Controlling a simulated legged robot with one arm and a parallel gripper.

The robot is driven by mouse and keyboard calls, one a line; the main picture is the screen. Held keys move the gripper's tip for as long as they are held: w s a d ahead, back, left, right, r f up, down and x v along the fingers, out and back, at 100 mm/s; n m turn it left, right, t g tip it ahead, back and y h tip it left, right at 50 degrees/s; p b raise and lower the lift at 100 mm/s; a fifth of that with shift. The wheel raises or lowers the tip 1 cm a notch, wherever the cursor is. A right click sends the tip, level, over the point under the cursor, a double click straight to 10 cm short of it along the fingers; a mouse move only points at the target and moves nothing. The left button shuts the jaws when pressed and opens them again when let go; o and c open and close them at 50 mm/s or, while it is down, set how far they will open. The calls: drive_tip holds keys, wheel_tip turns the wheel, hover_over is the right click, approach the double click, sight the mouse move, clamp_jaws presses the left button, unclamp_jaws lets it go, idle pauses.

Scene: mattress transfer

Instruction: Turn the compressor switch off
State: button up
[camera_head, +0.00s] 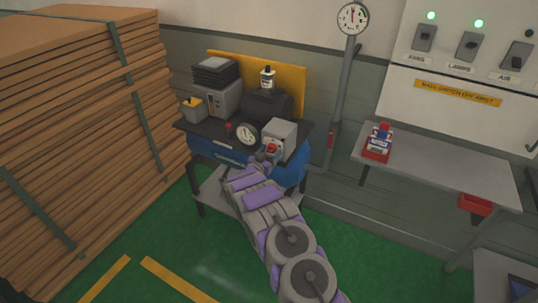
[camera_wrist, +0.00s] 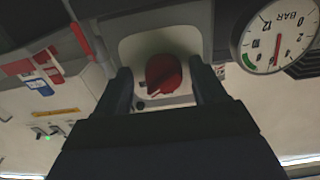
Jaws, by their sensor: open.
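The compressor has a blue tank (camera_head: 230,157) under a dark top. A grey switch box (camera_head: 281,133) sits on its right end. The red rotary switch (camera_head: 271,148) is on the front of the box, partly hidden by my gripper (camera_head: 267,157). In the wrist view the red switch (camera_wrist: 164,73) sits on a pale plate between the two dark fingers of my gripper (camera_wrist: 163,84). My gripper is open, one finger on each side of the switch. I cannot tell whether either finger touches it.
A pressure gauge (camera_head: 248,134) is left of the switch box. A stack of brown boards (camera_head: 75,130) stands at the left. A grey pole gauge (camera_head: 352,18) and a side table (camera_head: 440,168) are at the right. A wall panel (camera_head: 450,90) has several switches.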

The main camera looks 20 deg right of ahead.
drive_tip(key=shift+d, duration=0.2)
drive_tip(key=shift+a+r, duration=0.1)
drive_tip(key=shift+a, duration=0.4)
drive_tip(key=shift+c, duration=0.3)
drive_tip(key=shift+a, duration=0.3)
drive_tip(key=c, duration=0.3)
drive_tip(key=shift+d, duration=0.4)
drive_tip(key=c, duration=0.5)
drive_tip(key=shift+c, duration=0.9)
